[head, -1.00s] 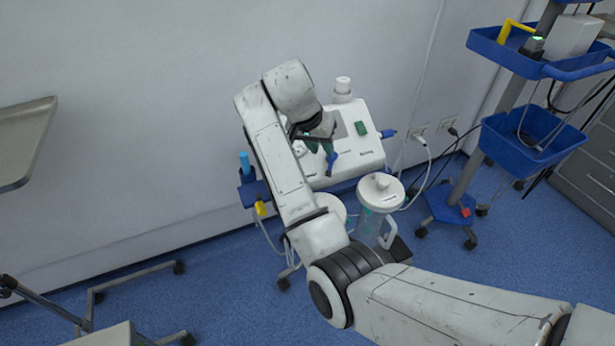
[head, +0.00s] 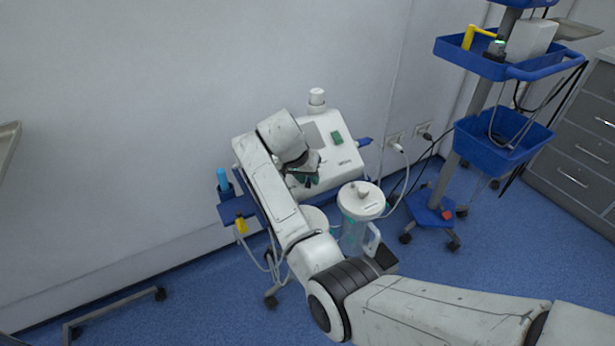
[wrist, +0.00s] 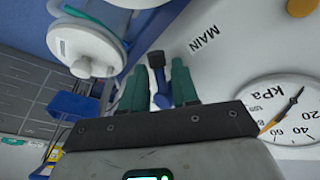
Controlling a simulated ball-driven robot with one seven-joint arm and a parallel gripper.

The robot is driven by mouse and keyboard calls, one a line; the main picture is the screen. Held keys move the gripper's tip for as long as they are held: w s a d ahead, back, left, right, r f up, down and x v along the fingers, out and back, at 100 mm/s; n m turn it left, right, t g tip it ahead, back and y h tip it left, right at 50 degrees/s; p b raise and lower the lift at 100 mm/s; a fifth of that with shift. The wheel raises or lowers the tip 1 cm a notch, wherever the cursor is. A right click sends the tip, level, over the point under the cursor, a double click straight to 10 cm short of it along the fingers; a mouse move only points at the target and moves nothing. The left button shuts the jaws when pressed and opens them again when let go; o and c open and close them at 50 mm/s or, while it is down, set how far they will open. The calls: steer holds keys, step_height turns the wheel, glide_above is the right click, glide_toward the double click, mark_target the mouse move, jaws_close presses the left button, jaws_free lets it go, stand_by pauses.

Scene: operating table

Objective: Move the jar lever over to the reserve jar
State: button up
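The jar lever (wrist: 157,72), with a dark knob and a blue stem, shows in the wrist view. Its knob is just left of the printed word MAIN. My gripper (wrist: 160,85) has its two green fingers apart, one on each side of the lever; I cannot tell whether either touches it. In the head view my gripper (head: 303,179) is low over the front of the white suction unit (head: 335,160), and the lever is hidden there. A lidded jar (head: 360,205) hangs at the unit's front right. A second jar (head: 315,219) is partly hidden behind my arm. No RESERVE label is visible.
A kPa gauge (wrist: 290,108) is right of my gripper in the wrist view. A blue-trayed cart (head: 500,140) stands to the right. A blue holder (head: 238,208) is at the unit's left. The wall is close behind; floor is open at left.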

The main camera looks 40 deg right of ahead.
jaws_close()
stand_by(0.5)
steer(key=shift+s+d+n+t+h+p, duration=0.1)
steer(key=shift+s+n+t+h+p, duration=0.1)
steer(key=shift+n+h+p, duration=0.35)
steer(key=shift+s+d+n+t+h+p, duration=0.15)
steer(key=shift+n+t+h+p, duration=0.1)
steer(key=shift+n+p, duration=0.45)
steer(key=n, duration=0.1)
steer(key=n+t+h+p, duration=0.1)
steer(key=n, duration=0.2)
steer(key=shift+s+d+f+t+h+p, duration=0.25)
steer(key=shift+s+d+t+h+p, duration=0.05)
steer(key=shift+s+d+t+p, duration=0.1)
steer(key=n, duration=0.1)
steer(key=n+t, duration=0.1)
steer(key=shift+s+d+f+n+h, duration=0.1)
steer(key=shift+d+n+h, duration=0.25)
steer(key=shift+h, duration=0.05)
steer(key=shift+d+n+t+p, duration=0.25)
steer(key=shift+n+t, duration=0.45)
steer(key=shift+n, duration=0.25)
steer(key=shift+d+n+t+p, duration=0.15)
steer(key=shift+d+n+t, duration=0.1)
steer(key=shift+n+t, duration=0.55)
steer(key=shift+n, duration=0.35)
